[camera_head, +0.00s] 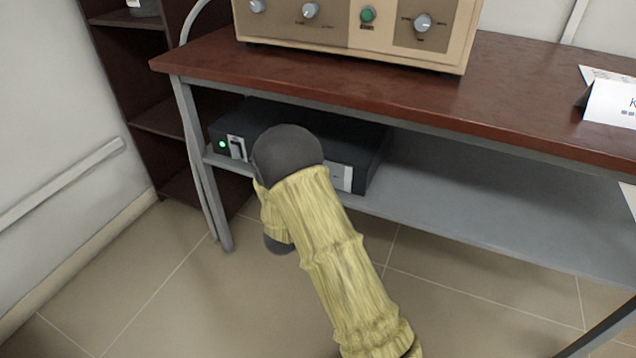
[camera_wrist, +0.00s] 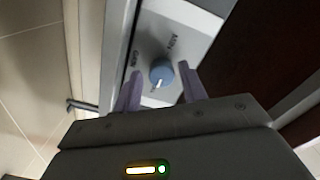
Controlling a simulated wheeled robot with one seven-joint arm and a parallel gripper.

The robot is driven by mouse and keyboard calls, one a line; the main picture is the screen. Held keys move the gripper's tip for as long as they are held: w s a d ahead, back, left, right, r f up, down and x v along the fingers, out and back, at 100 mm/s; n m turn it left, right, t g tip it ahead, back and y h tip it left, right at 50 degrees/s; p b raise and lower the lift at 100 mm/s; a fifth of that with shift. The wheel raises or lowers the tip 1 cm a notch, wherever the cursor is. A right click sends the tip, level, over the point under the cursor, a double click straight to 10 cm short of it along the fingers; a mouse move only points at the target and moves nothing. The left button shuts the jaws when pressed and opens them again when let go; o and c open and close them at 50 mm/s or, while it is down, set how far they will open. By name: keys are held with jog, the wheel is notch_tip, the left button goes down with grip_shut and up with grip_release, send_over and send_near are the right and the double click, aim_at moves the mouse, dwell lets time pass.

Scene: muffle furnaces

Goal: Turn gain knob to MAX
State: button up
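The gain knob (camera_wrist: 162,73) is a blue round knob with a white pointer mark, on a pale panel (camera_wrist: 192,22) in the wrist view. The mark points to the lower edge of the picture, slightly left. My gripper (camera_wrist: 160,86) is open, with one purple finger on each side of the knob and a visible gap on both sides.
The box has a switch panel (camera_head: 237,148) with a green light. The grey shelf (camera_head: 480,208) is clear to its right. The brown tabletop (camera_head: 440,108) overhangs it, carrying a tan instrument (camera_head: 340,22) with several knobs. A table leg (camera_head: 205,165) stands close left.

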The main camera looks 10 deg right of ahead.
jog(key=shift+o, duration=0.4)
jog(key=shift+d+r, duration=0.1)
jog(key=p+v, duration=0.4)
jog(key=v, duration=1.3)
jog(key=shift+s, duration=0.15)
